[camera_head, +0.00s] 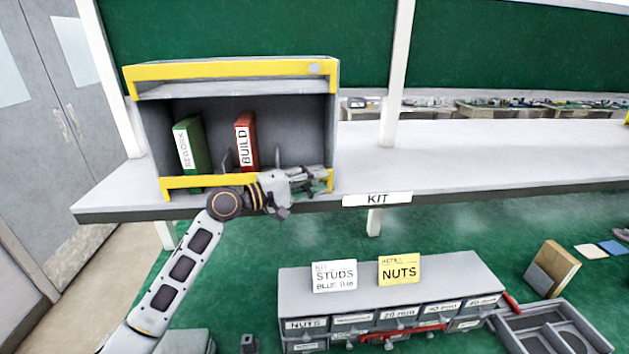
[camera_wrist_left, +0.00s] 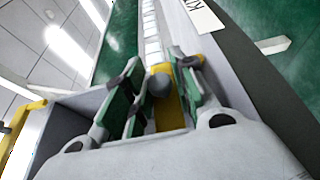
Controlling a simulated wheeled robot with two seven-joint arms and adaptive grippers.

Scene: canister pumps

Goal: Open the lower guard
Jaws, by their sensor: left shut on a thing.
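The lower guard (camera_head: 195,182) is a yellow bar across the bottom front of a grey open-fronted cabinet (camera_head: 333,115). It stands upright across the opening; its right part is largely hidden behind my left gripper (camera_head: 312,179). In the left wrist view, the yellow guard (camera_wrist_left: 168,112) carries a round grey knob (camera_wrist_left: 160,84). The green-padded fingers of my left gripper (camera_wrist_left: 158,86) are shut on this knob, one on each side. My right gripper is not in view.
A yellow upper guard (camera_head: 220,69) with its own knob spans the cabinet top. A green binder (camera_head: 195,145) and a red BUILD binder (camera_head: 246,140) stand inside. The grey shelf (camera_head: 460,150) is clear to the right. A drawer unit (camera_head: 400,282) stands below.

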